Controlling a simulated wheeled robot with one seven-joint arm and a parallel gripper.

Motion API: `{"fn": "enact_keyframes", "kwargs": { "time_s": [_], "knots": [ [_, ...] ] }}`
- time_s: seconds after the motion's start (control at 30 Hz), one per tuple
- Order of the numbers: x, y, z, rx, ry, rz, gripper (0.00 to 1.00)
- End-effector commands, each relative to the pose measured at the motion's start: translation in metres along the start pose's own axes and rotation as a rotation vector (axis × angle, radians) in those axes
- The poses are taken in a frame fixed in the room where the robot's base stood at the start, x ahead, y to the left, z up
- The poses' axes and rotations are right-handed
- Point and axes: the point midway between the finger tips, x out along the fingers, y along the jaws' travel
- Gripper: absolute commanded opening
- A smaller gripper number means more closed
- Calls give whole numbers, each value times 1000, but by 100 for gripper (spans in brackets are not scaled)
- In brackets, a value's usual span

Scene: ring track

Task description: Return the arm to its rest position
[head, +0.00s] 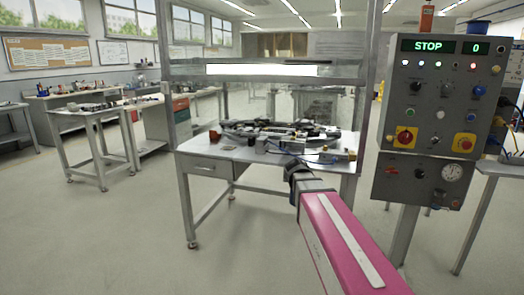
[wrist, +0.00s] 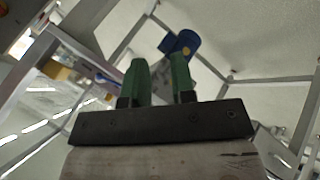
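My pink arm reaches forward from the lower right in the head view, towards the workbench (head: 225,165). Its dark end stops in front of the bench's right half, and the gripper fingers cannot be made out there. In the wrist view my gripper (wrist: 160,72) shows two green fingers standing apart with a gap between them. Nothing is held between them. A blue object (wrist: 181,44) shows beyond the fingertips, apart from them.
The ring track (head: 275,132) with dark parts lies on the workbench under a lit frame. A control panel (head: 432,125) reading STOP and 0 stands close on the right. A side table (head: 88,112) stands at the left. The floor at front left is clear.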

Motion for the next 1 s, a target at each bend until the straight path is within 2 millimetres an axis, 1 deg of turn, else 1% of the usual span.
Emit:
{"fn": "enact_keyframes", "kwargs": {
  "time_s": [0.03,0.17,0.2,0.27,0.3,0.4,0.5,0.6,0.7,0.8,1.0],
  "knots": [
    [11,-16,25,25,-35,-52,24],
    [34,-55,73,97,-115,-185,24],
    [39,-67,88,120,-141,-225,24],
    [46,-84,110,155,-180,-285,24],
    [50,-96,125,179,-207,-324,24],
    [55,-122,158,237,-271,-415,24],
    [57,-144,184,289,-326,-491,24],
    [57,-158,202,324,-364,-544,24],
    [57,-166,211,347,-386,-574,24],
    [57,-169,213,355,-394,-584,24],
    [57,-169,213,354,-393,-584,24]
  ]
}}
